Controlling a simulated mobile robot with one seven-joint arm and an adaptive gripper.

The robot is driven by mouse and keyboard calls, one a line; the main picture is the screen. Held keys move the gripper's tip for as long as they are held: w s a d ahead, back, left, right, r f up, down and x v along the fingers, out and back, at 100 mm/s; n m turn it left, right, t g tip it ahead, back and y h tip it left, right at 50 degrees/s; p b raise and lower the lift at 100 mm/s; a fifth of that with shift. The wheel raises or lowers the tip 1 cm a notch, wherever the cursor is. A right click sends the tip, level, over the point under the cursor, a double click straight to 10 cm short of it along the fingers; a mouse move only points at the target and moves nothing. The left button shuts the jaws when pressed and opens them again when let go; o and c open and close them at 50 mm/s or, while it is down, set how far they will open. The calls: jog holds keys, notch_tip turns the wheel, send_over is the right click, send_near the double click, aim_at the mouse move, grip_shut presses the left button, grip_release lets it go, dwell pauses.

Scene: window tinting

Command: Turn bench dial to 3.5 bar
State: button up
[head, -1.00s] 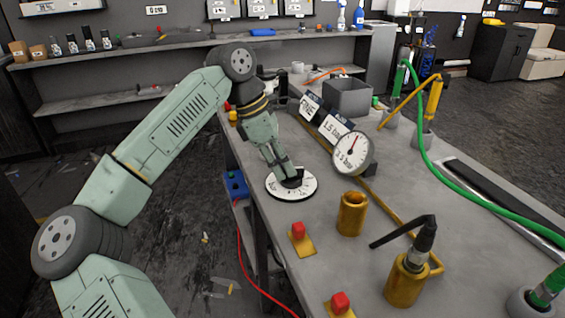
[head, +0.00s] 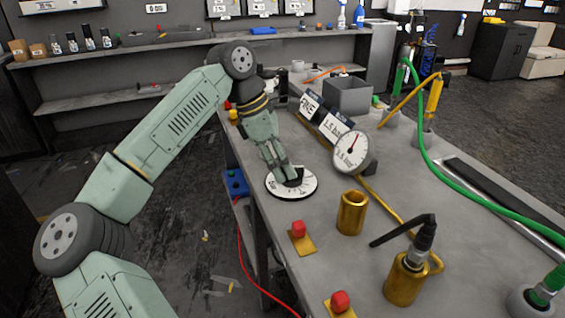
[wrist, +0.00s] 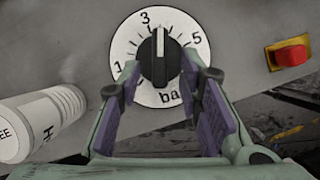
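The bench dial is a round white plate (head: 280,193) at the bench's left edge. In the wrist view its face (wrist: 124,48) shows 1, 3, 5 and "bar", the last partly covered. Its black knob (wrist: 158,62) has a white line pointing nearly straight up, a little right of the 3 and well short of the 5. My gripper (wrist: 160,67) has one finger on each side of the knob, and its fingertips appear to press on it. In the head view my gripper (head: 290,178) reaches down onto the dial and hides most of the knob.
A round gauge (head: 352,152) stands behind the dial beside tilted label cards (head: 335,125). A brass cup (head: 353,212), a red button on a brass plate (head: 298,230) and a brass holder with a black-handled tool (head: 406,278) stand nearer. A white cylinder (wrist: 40,120) lies left in the wrist view.

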jog(key=shift+r, duration=0.1)
jog(key=v, duration=1.1)
jog(key=shift+a+r, duration=0.15)
jog(key=shift+r, duration=0.25)
